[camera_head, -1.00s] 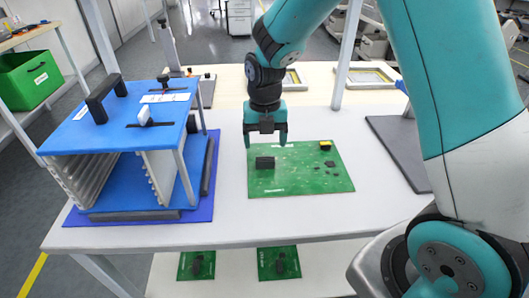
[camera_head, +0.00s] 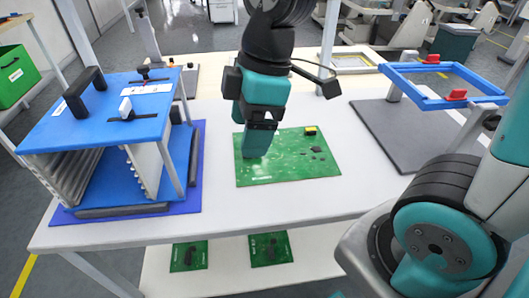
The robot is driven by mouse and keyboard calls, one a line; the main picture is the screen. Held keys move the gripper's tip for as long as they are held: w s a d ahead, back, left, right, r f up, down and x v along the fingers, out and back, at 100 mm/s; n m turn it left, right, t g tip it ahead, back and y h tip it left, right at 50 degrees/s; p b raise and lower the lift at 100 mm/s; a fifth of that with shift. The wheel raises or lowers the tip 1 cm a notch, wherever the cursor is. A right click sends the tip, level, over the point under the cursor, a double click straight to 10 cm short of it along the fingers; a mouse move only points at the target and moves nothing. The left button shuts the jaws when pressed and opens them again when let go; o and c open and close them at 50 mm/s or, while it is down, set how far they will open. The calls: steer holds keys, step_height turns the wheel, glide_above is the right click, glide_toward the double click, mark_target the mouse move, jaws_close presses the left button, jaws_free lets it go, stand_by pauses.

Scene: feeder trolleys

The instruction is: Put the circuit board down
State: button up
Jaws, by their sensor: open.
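The green circuit board (camera_head: 292,168) lies flat on the white table, right of the blue rack. It carries a yellow part and several small dark parts on its right side. My gripper (camera_head: 255,142) is open above the left part of the board and hides some of it, including the area where a black block sat. The picture does not show clearly whether the fingers touch the board. I see nothing held in the gripper.
A blue rack (camera_head: 110,110) stands on a blue mat (camera_head: 195,195) at left. A blue frame on a stand (camera_head: 440,104) is at right on a dark plate (camera_head: 385,128). Two more boards (camera_head: 189,256) (camera_head: 270,249) lie on the lower shelf. The white table front is clear.

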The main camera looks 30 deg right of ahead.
steer(key=s+a+r+m+y, duration=0.1)
steer(key=s+a+m, duration=0.1)
steer(key=s+m, duration=0.5)
steer(key=shift+s+r+m, duration=0.15)
steer(key=shift+s+m, duration=0.15)
steer(key=shift+s, duration=0.3)
steer(key=shift+a, duration=0.1)
